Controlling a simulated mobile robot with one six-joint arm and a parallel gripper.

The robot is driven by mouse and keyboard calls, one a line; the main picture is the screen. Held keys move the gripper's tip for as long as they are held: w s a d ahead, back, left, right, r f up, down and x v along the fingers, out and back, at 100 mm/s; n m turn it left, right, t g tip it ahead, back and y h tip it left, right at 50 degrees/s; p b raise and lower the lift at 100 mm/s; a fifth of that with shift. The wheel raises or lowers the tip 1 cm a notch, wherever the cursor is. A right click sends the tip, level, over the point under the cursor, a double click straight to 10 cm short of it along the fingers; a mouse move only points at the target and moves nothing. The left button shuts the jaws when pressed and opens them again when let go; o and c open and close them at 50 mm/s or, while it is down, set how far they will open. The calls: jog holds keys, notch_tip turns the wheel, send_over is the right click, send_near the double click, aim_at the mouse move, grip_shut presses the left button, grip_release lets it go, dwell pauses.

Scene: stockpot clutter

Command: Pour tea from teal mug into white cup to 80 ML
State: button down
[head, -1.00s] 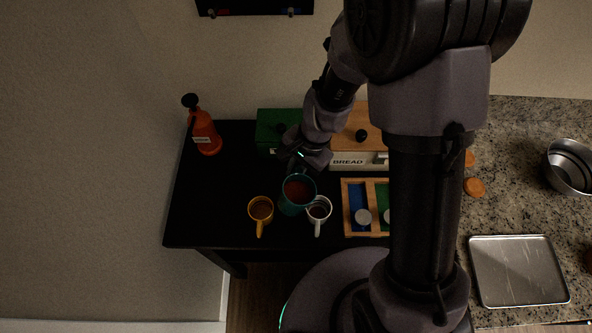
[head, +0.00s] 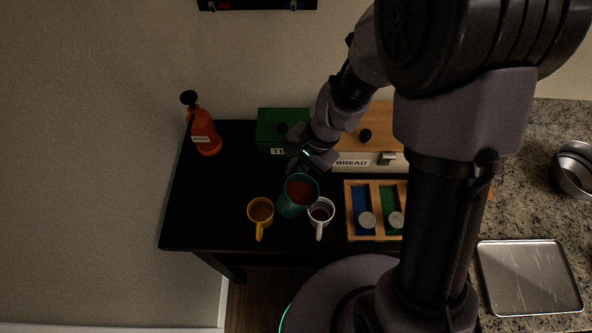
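The teal mug (head: 286,207) holds reddish-brown tea and sits in the grasp of my gripper (head: 304,170), just left of and slightly behind the white cup. Its body looks tilted, but I cannot tell whether tea is flowing. The white cup (head: 322,211) stands on the black table with its handle toward the front; some dark liquid shows inside, its level unclear. My gripper's fingers are mostly hidden by the wrist and the mug, and appear closed at the mug's far side.
A yellow mug (head: 260,211) with brown contents stands just left of the teal mug. A wooden tray (head: 375,236) with blue and green compartments is right of the white cup.

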jog(key=shift+a+r+y+b, duration=0.1)
jog(key=shift+a+y+b, duration=0.2)
jog(key=shift+y+b, duration=1.15)
jog(key=shift+a+r+y+b, duration=0.25)
jog(key=shift+y+b, duration=0.4)
jog(key=shift+b, duration=1.5)
